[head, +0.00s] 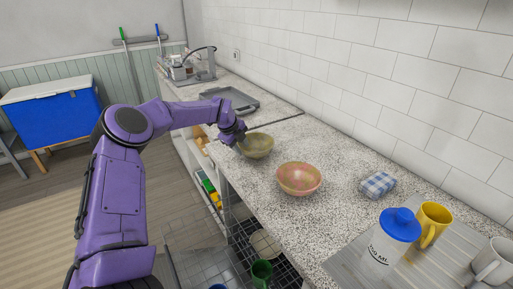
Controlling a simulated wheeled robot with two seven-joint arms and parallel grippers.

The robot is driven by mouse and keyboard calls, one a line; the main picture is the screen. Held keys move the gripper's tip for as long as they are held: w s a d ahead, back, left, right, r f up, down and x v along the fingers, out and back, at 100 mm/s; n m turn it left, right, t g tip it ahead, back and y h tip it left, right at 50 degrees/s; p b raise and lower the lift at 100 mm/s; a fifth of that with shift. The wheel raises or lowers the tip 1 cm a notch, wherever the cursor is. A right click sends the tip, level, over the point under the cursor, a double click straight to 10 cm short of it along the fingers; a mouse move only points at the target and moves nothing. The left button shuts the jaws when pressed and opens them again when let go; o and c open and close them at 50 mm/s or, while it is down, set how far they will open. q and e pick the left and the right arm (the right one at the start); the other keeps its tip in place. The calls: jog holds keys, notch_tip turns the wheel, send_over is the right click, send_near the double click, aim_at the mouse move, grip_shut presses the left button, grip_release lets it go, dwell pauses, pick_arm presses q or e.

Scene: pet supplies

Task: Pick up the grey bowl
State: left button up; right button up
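A grey-olive bowl (258,147) sits upright on the speckled counter, near its front edge and left of a pinkish bowl (299,180). No other bowl on the counter looks greyer. My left gripper (238,140) is at the left rim of the grey-olive bowl. It overlaps the rim in the picture, but I cannot tell whether it touches it. The fingers are dark and small here, so their opening is unclear. My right gripper is not in view.
A blue-checked cloth bundle (378,184), a blue-lidded white container (390,239), a yellow mug (431,225) and a white mug (493,262) stand at the right. A grey tray (231,99) lies beyond the bowls. A tiled wall (345,80) bounds the counter's back.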

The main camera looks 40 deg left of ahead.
aim_at(244, 150)
pick_arm(q)
jog(key=shift+p+x, duration=0.4)
jog(key=shift+x, duration=1.55)
jog(key=shift+d, duration=0.15)
grip_shut()
